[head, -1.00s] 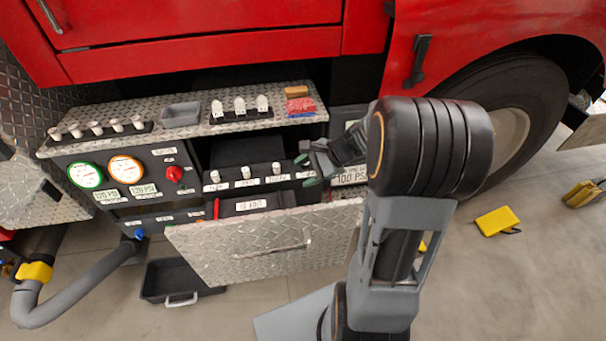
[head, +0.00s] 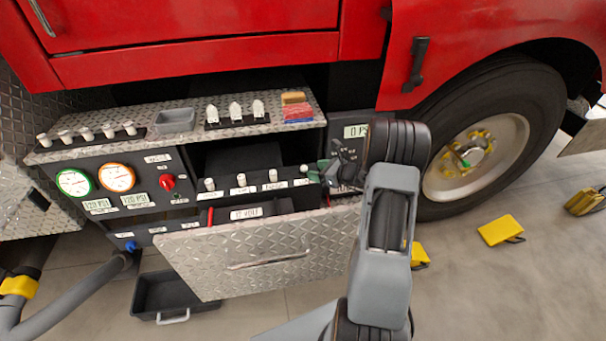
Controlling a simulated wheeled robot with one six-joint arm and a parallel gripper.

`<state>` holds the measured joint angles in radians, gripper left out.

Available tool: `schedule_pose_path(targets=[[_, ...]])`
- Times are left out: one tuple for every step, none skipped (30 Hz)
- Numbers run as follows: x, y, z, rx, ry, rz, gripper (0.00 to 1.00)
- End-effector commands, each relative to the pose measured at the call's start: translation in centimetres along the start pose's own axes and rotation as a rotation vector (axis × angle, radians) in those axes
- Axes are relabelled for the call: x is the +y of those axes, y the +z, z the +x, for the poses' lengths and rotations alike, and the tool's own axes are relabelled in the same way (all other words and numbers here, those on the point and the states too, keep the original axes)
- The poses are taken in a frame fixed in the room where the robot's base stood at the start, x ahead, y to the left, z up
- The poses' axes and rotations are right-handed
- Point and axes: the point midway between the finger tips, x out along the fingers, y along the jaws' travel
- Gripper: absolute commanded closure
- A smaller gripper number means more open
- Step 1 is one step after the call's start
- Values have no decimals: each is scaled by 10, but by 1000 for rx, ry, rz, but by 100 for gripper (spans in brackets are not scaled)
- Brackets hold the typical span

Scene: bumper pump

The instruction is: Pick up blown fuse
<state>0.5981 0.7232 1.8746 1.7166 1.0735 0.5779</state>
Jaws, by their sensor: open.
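A row of white cylindrical fuses stands on a dark labelled strip inside the open compartment: a left one (head: 210,184), one beside it (head: 241,180) and another further right (head: 273,176). A small white top (head: 304,169) at the strip's right end sits close to my fingers. I cannot tell from their looks which fuse is blown. My gripper (head: 318,172) is open, with greenish fingertips, just right of that end position. It appears empty. The gap between its fingers is small in the view, and contact cannot be made out.
An open diamond-plate drawer front (head: 260,255) lies below the strip. The shelf above (head: 190,140) holds a grey tray (head: 175,120), white fuse-like pieces (head: 236,111) and coloured blocks (head: 297,107). A black bin (head: 175,292) and yellow chocks (head: 501,230) are on the floor.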

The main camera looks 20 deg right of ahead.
Motion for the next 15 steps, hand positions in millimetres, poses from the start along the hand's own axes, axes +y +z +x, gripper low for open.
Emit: schedule_pose_path(targets=[[0,0,4,1,1,-1,43],[0,0,5,1,1,-1,43],[0,0,6,1,1,-2,43],[0,0,8,1,1,-2,43],[0,0,9,1,1,-2,43],[1,1,12,1,2,-2,43],[1,1,15,1,2,-2,43],[2,2,18,0,2,-2,43],[3,2,25,1,4,-2,43],[3,3,29,1,5,-3,43],[3,4,33,1,4,-3,43],[4,5,39,1,4,-3,43],[4,4,42,1,4,-3,43],[3,4,46,1,4,-3,43],[3,4,50,1,3,-3,43]])
